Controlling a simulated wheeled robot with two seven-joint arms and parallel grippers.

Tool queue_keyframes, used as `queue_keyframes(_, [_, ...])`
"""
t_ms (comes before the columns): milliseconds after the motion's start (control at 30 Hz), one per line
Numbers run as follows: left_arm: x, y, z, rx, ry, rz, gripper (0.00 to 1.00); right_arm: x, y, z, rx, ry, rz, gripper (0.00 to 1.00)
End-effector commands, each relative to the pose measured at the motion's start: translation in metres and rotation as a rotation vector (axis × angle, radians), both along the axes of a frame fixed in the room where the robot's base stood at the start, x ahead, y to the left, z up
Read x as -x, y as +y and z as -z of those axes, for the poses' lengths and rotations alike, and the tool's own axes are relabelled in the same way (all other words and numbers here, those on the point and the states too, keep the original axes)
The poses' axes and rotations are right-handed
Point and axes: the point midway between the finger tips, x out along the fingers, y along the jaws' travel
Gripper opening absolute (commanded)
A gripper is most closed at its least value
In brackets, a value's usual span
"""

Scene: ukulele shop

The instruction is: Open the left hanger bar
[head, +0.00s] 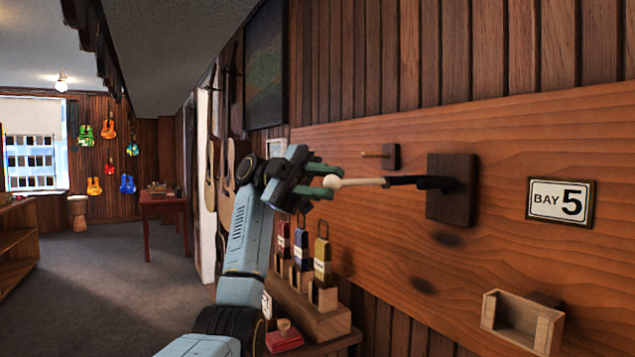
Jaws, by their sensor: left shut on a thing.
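A hanger bar (362,182) has a pale ball end, a cream shaft and a black inner part. It reaches out to the left from a dark wooden block (462,215) fixed to the wall board. My left gripper (324,180) is at the bar's outer end, shut on it, with the pale ball showing by the fingertips. The bar looks about level. My right gripper is out of view.
A smaller peg on a dark block (391,157) sits behind the bar on the wall board (560,130). A BAY 5 sign (560,202) and an open wooden box (521,322) are at right. Below my gripper, a wooden stand (318,318) holds red, blue and yellow items.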

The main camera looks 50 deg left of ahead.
Motion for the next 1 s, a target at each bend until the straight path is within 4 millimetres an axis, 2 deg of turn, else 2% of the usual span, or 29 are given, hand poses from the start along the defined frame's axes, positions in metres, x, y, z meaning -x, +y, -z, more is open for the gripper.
queue_keyframes(33, [-0.0051, -0.0014, 0.0013, 0.001, 0.017, -0.01, 0.0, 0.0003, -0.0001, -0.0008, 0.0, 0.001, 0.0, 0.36])
queue_keyframes(933, [-0.0048, -0.0007, -0.0015, 0.005, 0.017, -0.013, 0.0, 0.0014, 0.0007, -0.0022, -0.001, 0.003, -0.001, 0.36])
queue_keyframes(967, [-0.0048, -0.0007, -0.0015, 0.005, 0.017, -0.013, 0.25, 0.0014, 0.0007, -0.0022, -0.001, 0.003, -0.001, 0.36])
queue_keyframes(1000, [-0.0047, -0.0007, -0.0016, 0.006, 0.016, -0.012, 0.3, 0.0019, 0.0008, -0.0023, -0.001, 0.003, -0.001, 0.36])
